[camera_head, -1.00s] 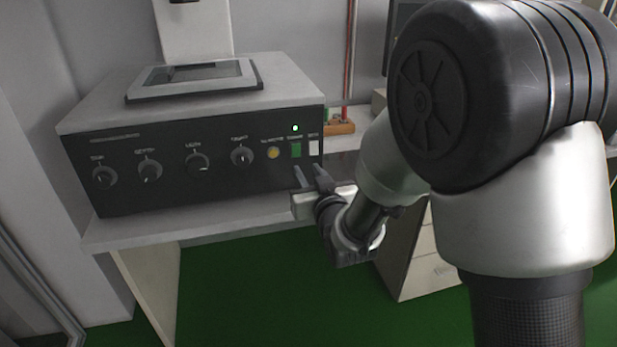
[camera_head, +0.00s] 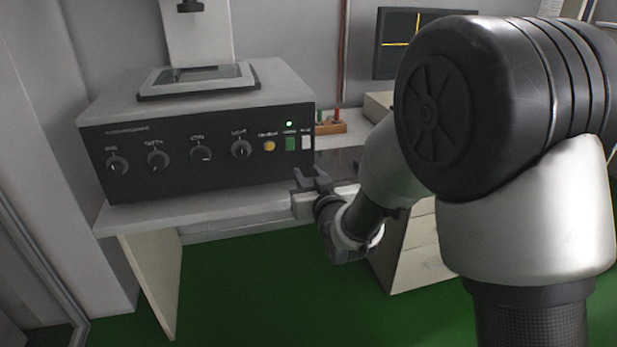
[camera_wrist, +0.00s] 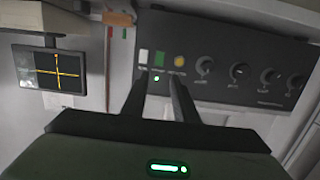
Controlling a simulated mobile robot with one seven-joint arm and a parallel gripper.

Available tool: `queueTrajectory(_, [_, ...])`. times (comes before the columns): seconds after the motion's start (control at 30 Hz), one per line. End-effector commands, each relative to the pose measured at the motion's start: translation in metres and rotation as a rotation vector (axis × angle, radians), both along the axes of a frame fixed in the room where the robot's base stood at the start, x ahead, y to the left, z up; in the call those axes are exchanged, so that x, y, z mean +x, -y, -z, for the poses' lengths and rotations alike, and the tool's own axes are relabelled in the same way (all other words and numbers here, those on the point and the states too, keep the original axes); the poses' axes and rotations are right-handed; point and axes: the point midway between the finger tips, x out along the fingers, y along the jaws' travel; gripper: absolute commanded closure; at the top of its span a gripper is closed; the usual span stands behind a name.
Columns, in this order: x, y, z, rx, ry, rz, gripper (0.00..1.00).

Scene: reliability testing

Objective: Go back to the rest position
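My gripper (camera_head: 309,176) is in front of the right end of a black-fronted test machine (camera_head: 190,165), below its buttons. Its two fingers stand apart with nothing between them, and a gap to the panel shows. In the wrist view my gripper (camera_wrist: 158,80) has both fingers pointing at the panel, near the white button (camera_wrist: 144,56), green button (camera_wrist: 160,59) and yellow button (camera_wrist: 179,61). This view is upside down. A green light (camera_head: 289,124) glows above the green button. My arm bends in from the right.
The machine stands on a white table (camera_head: 200,211) with a side panel reaching the green floor (camera_head: 260,280). A monitor (camera_head: 400,42) with yellow cross lines is behind my arm. A wooden block with coloured pegs (camera_head: 330,127) sits right of the machine. Drawers (camera_head: 415,250) stand below my arm.

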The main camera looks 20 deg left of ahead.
Motion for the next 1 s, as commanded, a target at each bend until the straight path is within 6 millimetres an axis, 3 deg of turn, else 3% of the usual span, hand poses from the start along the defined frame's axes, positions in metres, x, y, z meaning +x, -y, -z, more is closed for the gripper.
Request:
queueTrajectory(0.37, [0.001, 0.001, -0.001, 0.000, -0.002, 0.002, 0.73])
queueTrajectory(0.47, [0.003, 0.015, -0.010, -0.013, -0.025, 0.023, 0.73])
queueTrajectory(0.57, [0.003, 0.049, -0.026, -0.042, -0.089, 0.074, 0.73])
queueTrajectory(0.73, [-0.025, 0.140, -0.056, -0.118, -0.277, 0.197, 0.73])
queueTrajectory(0.9, [-0.093, 0.225, -0.069, -0.181, -0.489, 0.312, 0.73])
queueTrajectory(1.0, [-0.140, 0.261, -0.070, -0.207, -0.600, 0.365, 0.73])
